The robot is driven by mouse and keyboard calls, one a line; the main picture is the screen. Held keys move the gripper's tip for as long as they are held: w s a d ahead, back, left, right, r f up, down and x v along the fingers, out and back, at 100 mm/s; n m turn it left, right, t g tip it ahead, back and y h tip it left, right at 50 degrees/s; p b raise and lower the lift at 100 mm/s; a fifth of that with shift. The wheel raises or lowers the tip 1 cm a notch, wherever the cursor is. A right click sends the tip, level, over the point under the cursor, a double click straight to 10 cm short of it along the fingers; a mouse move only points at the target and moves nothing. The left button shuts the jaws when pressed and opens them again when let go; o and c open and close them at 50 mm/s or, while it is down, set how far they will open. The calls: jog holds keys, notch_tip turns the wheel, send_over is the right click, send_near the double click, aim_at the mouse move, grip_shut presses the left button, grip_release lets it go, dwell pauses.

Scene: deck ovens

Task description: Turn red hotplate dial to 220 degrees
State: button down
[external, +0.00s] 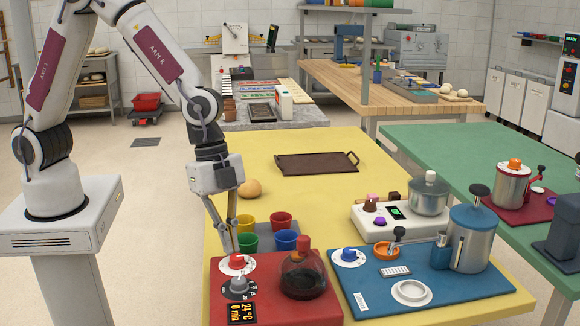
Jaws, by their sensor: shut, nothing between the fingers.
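The red hotplate (272,303) stands at the front of the yellow table. Its red dial (237,261) sits on a white scale disc at the back left of the plate. I cannot read the scale or the pointer at this size. My gripper (234,246) is shut and empty, pointing down with its fingertips just above or at the red dial. I cannot tell whether they touch it. A grey dial (239,284) is in front of the red one. The dark display (241,313) reads 24 °C and 0 min.
A round flask with dark liquid and a red stopper (303,275) stands on the hotplate, right of the dials. Coloured cups (286,239) stand close behind. A blue station (427,286) with its own dial is to the right.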

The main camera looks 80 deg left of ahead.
jog(key=shift+w, duration=0.4)
dwell(0.5)
jog(key=shift+a, duration=0.2)
jog(key=shift+s+a, duration=0.1)
jog(key=shift+a, duration=0.15)
dwell(0.3)
jog(key=shift+r, duration=0.2)
jog(key=shift+w+d+v, duration=0.1)
jog(key=shift+d+v, duration=0.1)
jog(key=shift+v, duration=0.7)
jog(key=shift+w+d+v, duration=0.1)
jog(key=shift+d+v, duration=0.1)
jog(key=shift+v, duration=0.7)
jog(key=shift+w+d+v, duration=0.15)
jog(key=shift+v, duration=0.75)
jog(key=shift+r, duration=0.2)
